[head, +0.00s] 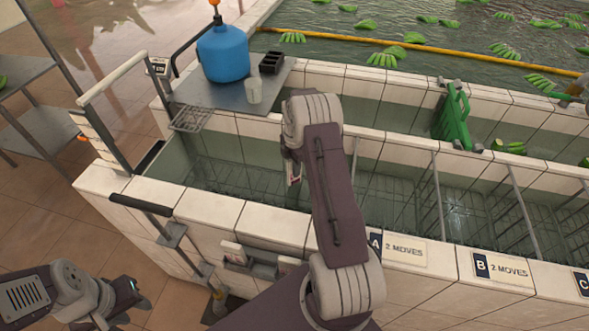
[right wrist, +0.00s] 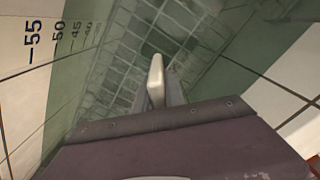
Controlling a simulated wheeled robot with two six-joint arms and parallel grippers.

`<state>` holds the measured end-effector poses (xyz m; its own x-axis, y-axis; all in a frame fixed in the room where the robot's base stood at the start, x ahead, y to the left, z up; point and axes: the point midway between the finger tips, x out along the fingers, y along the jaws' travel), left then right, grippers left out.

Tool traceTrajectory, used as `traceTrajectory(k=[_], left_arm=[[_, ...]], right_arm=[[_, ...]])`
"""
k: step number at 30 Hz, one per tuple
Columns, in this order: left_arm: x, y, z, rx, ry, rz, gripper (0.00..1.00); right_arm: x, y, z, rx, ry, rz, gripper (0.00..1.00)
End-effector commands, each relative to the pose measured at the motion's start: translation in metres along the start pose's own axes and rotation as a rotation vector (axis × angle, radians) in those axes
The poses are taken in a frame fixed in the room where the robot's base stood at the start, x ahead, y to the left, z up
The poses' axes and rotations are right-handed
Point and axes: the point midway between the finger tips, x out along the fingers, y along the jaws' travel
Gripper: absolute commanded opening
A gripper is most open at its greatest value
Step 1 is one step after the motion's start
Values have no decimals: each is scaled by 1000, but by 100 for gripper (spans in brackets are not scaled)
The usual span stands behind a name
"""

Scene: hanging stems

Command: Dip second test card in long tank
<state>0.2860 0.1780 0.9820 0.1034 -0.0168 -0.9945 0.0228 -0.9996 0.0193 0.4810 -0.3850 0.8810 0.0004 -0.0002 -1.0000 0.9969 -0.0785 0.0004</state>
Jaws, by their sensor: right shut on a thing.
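The long tank (head: 390,195) runs across the head view with tiled walls and greenish water over wire racks. My right arm reaches over its near wall. My right gripper (head: 292,172) is inside the tank's left part, mostly hidden behind the arm. In the right wrist view it is shut on a pale narrow piece (right wrist: 156,78), which looks like the test card seen nearly edge-on, pointing down toward the water. I cannot tell whether its lower end is in the water. My left gripper (head: 142,303) is low at the left, outside the tank; its fingers are unclear.
A depth scale (right wrist: 60,45) marks the tank wall. A blue jug (head: 223,52), white cup (head: 254,90) and black tray (head: 271,62) stand on a metal shelf (head: 225,95). Metal dividers cross the tank. Signs (head: 400,249) line the front.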

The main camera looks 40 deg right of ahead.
Motion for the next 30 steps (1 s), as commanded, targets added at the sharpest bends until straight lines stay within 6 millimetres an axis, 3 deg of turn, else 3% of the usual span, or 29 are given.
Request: traceTrajectory(k=[1,30], left_arm=[[-13,0,-1,0,0,0,36],[-129,2,-13,0,0,0,36]], right_arm=[[-15,0,0,0,0,0,0],[-158,0,0,0,0,1,0]])
